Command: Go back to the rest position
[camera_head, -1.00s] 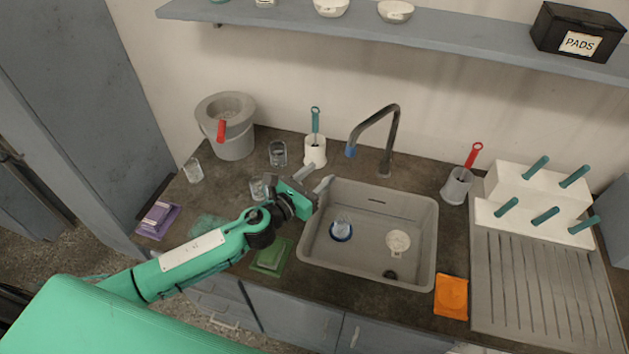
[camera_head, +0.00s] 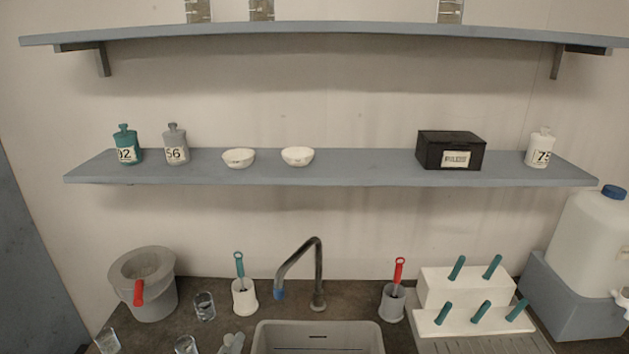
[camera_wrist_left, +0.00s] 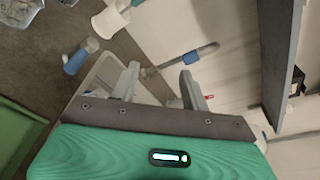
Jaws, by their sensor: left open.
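My left gripper shows in the left wrist view (camera_wrist_left: 160,88), its two grey fingers apart with nothing between them. The rest of the left arm is out of the head view. My right gripper is in neither view.
The tap (camera_head: 318,265) rises behind the sink. A grey bucket (camera_head: 150,300), glass beakers (camera_head: 204,306) and a white brush holder (camera_head: 244,298) stand on the left. A white rack (camera_head: 470,318) stands on the right. The shelf (camera_head: 360,172) holds bottles, bowls and a black box (camera_head: 450,150).

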